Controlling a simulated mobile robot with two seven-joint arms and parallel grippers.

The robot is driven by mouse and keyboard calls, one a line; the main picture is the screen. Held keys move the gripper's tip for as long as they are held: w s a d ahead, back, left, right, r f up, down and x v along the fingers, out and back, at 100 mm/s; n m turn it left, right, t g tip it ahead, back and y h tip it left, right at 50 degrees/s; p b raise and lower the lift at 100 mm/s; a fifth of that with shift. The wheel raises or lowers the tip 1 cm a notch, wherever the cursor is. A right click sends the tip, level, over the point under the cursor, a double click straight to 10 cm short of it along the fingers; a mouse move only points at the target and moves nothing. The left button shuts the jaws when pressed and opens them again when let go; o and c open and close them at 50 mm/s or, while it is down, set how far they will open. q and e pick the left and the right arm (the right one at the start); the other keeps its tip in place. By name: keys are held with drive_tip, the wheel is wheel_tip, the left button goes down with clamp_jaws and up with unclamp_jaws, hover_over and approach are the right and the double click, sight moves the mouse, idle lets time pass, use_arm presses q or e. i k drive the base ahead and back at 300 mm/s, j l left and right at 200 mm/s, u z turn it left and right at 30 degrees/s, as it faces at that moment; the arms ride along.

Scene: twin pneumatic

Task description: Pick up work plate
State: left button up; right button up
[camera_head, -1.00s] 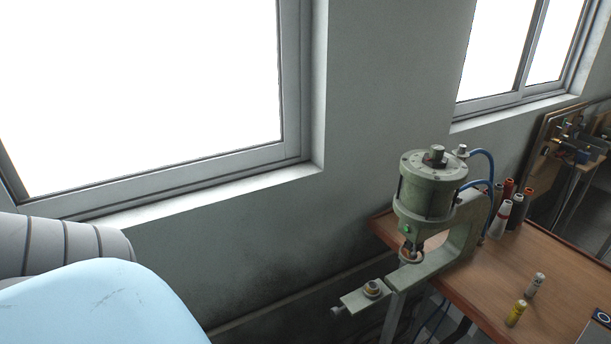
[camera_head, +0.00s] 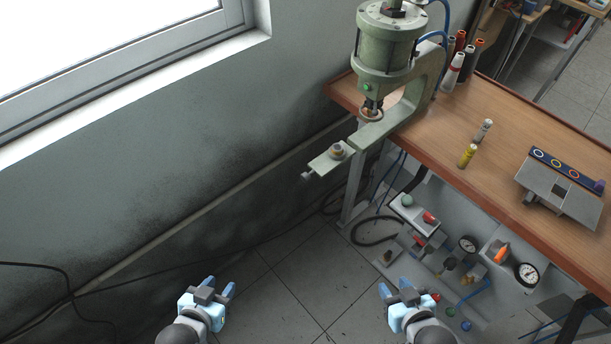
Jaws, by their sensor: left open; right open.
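A grey flat metal plate (camera_head: 578,205) with a square dark hole lies on the wooden table at the right; it looks like the work plate. A dark blue strip (camera_head: 566,172) with coloured rings lies along its far edge. My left gripper (camera_head: 219,286) is open and empty at the bottom, left of centre, over the floor. My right gripper (camera_head: 395,287) is open and empty at the bottom, right of centre, in front of the table. Both grippers are well apart from the plate.
A green pneumatic press (camera_head: 386,45) stands at the table's left end, its lower arm (camera_head: 330,160) jutting past the edge. Yellow (camera_head: 467,155) and white (camera_head: 483,131) small bottles and several thread spools stand on the wooden table (camera_head: 440,125). A panel with gauges (camera_head: 527,274) sits below.

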sight(577, 204)
drive_tip(key=z, duration=1.7)
